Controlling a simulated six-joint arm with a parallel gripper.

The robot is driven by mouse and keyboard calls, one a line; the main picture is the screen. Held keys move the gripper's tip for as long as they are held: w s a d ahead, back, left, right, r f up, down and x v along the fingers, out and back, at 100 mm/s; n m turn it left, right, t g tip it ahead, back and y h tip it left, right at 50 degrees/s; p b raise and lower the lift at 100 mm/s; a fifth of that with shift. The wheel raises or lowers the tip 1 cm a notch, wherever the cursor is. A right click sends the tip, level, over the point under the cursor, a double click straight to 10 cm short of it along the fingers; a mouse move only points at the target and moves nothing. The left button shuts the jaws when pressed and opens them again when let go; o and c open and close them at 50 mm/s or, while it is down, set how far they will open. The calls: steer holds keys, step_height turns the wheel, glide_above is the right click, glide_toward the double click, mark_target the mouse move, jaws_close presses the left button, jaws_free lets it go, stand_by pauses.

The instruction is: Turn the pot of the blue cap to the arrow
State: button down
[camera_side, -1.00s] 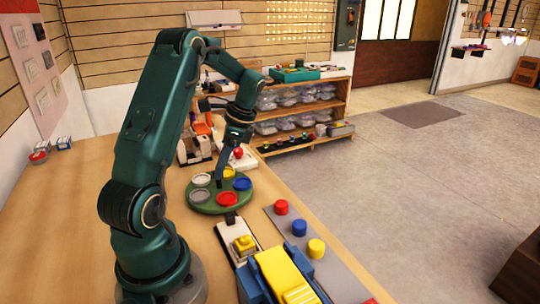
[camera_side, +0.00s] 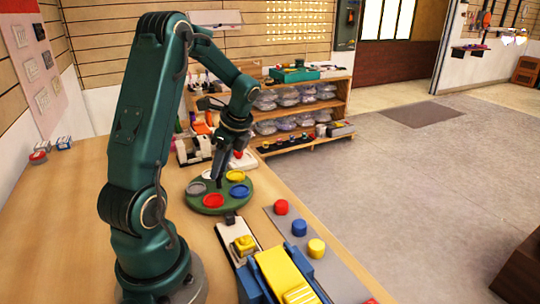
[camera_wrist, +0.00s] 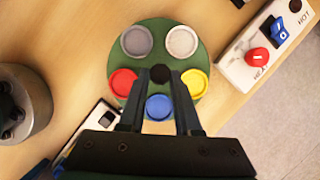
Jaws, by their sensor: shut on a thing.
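A round green turntable (camera_side: 222,207) carries coloured pots around a dark central knob (camera_wrist: 163,74). The blue pot (camera_side: 239,190) is at the right in the side view; in the wrist view the blue pot (camera_wrist: 159,107) lies between my fingers. The red pot (camera_side: 213,200) is at the front, the yellow pot (camera_side: 236,176) at the back right, the grey pot (camera_side: 196,187) at the left. A white pot (camera_wrist: 183,42) shows too. My gripper (camera_wrist: 162,75) points down, shut on the knob. A blue cap (camera_side: 299,228) stands on the grey strip. I cannot make out an arrow.
A red cap (camera_side: 281,206) and a yellow cap (camera_side: 316,248) flank the blue cap. A white plate with a yellow block (camera_side: 244,245) and a blue-and-yellow device (camera_side: 282,277) stand in front. A white panel with a red knob (camera_wrist: 257,57) is close to the turntable.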

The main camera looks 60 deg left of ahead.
mark_target(222, 193)
steer(key=m, duration=0.2)
steer(key=m+t, duration=0.1)
steer(key=m, duration=0.1)
steer(key=shift+s+d+m+y, duration=0.1)
steer(key=shift+s+m+y, duration=0.1)
steer(key=shift+m+y, duration=0.15)
steer(key=shift+s+m+t, duration=0.15)
steer(key=shift+m+t, duration=0.75)
steer(key=shift+m, duration=0.95)
steer(key=c, duration=0.6)
jaws_free()
steer(key=shift+v, duration=2.6)
steer(key=shift+d, duration=0.1)
